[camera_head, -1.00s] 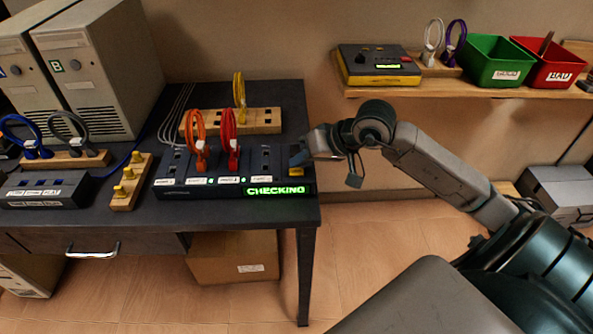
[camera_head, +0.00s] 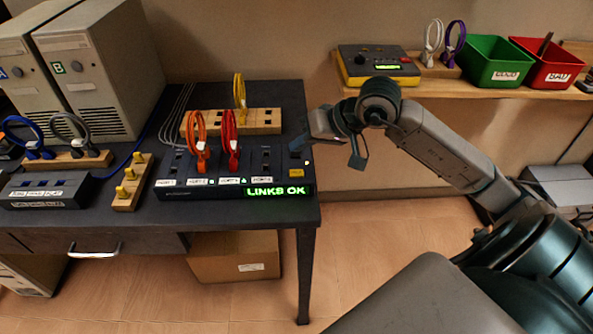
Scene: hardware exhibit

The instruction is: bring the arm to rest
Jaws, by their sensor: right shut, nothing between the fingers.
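My right arm (camera_head: 445,150) reaches in from the right side of the head view. Its gripper (camera_head: 299,143) is shut and empty, just above the right end of the dark panel (camera_head: 170,193). A yellow button (camera_head: 296,173) shows on the panel below the fingertips, apart from them. The panel's green display (camera_head: 277,191) reads "LINKS OK". An orange cable (camera_head: 196,142) and a red cable (camera_head: 229,140) stand plugged in the panel. My left gripper is out of view.
A wooden block with a yellow cable (camera_head: 240,90) stands behind the panel. The shelf (camera_head: 440,90) at the right carries a tester (camera_head: 377,66), a green bin (camera_head: 494,62) and a red bin (camera_head: 548,65). Open floor lies between table and arm.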

